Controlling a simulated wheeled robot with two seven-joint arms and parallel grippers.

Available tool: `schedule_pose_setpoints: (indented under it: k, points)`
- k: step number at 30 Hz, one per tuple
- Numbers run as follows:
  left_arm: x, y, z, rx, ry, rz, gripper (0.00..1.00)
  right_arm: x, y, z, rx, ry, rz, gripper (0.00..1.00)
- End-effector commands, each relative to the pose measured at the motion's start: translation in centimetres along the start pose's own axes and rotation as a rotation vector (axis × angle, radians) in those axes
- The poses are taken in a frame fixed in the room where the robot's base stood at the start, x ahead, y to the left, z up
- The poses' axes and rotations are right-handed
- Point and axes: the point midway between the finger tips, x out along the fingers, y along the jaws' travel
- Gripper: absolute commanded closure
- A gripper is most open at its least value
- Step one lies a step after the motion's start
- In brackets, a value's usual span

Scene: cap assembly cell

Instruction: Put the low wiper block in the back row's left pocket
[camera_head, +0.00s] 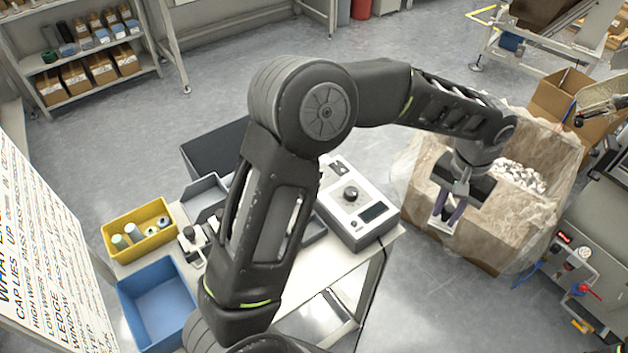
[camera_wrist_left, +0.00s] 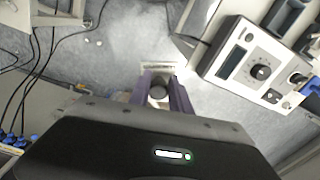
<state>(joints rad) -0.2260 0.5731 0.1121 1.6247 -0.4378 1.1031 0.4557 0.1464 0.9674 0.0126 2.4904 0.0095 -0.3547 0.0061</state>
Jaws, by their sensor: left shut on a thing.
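My left gripper (camera_head: 441,217) reaches over to the right in the head view, past the table's right end and in front of the wrapped crate. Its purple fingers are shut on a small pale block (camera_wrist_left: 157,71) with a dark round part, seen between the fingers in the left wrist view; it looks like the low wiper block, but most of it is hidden. It is held in the air above the floor. My left arm covers the middle of the table, and I cannot make out the back row's left pocket. My right gripper is not in view.
A white device (camera_head: 357,203) with knob and display stands at the table's right end. A yellow bin (camera_head: 140,246) with several parts and an empty blue bin (camera_head: 157,305) are at the left. Grey trays (camera_head: 204,196) are partly hidden. A wrapped crate (camera_head: 500,225) holds white pieces.

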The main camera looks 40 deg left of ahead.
Motion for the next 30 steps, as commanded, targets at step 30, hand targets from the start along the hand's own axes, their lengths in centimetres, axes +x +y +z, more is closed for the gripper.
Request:
schedule_pose_setpoints:
  k: [30]
  points:
    - [-2.9,-21.3,11.8,2.075,0.029,0.001,1.00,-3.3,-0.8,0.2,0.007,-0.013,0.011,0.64]
